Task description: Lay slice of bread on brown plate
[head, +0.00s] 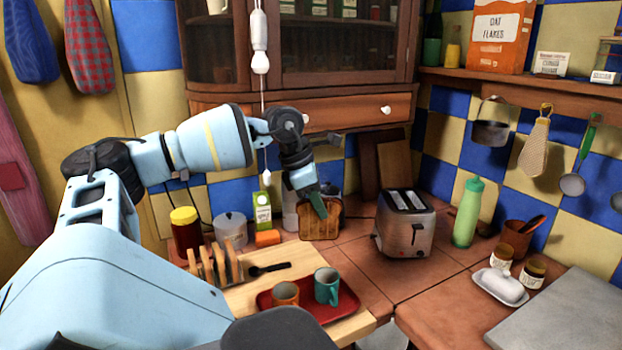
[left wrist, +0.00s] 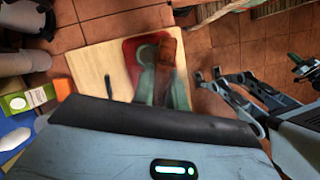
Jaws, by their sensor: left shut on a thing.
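My left gripper (head: 318,204) points down with its green fingers shut on the top edge of a toasted slice of bread (head: 320,221). The slice hangs upright in front of the back wall, left of the toaster. In the left wrist view the green fingers (left wrist: 162,88) show blurred, with a brown-orange shape between their tips that I take for the bread. I cannot make out a brown plate in either view.
A steel toaster (head: 405,225) stands right of the bread. A wooden rack (head: 214,268), jars and a carton crowd the left.

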